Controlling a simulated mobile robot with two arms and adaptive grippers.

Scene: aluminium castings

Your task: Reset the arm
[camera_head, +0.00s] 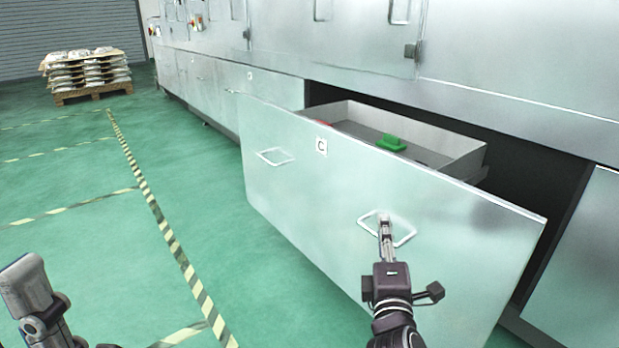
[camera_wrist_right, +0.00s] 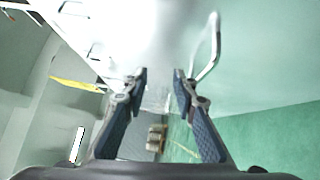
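A wide metal drawer (camera_head: 310,190) labelled C stands pulled out of the cabinet. It has two wire handles on its front, a left one (camera_head: 274,157) and a right one (camera_head: 403,239). My right gripper (camera_head: 385,222) is in front of the right handle in the head view. In the right wrist view the two fingers of my right gripper (camera_wrist_right: 160,75) are apart with nothing seen between them. The handle (camera_wrist_right: 212,50) shows beside the right-hand finger there; whether they touch I cannot tell. Part of my left arm (camera_head: 30,290) shows at the lower left; its fingers are not clear.
Inside the drawer lie a green part (camera_head: 391,143) and a red item (camera_head: 323,122), mostly hidden. A long metal cabinet (camera_head: 330,45) runs along the back. A pallet with stacked sacks (camera_head: 88,75) stands far left. The green floor (camera_head: 80,240) with striped lines is clear at left.

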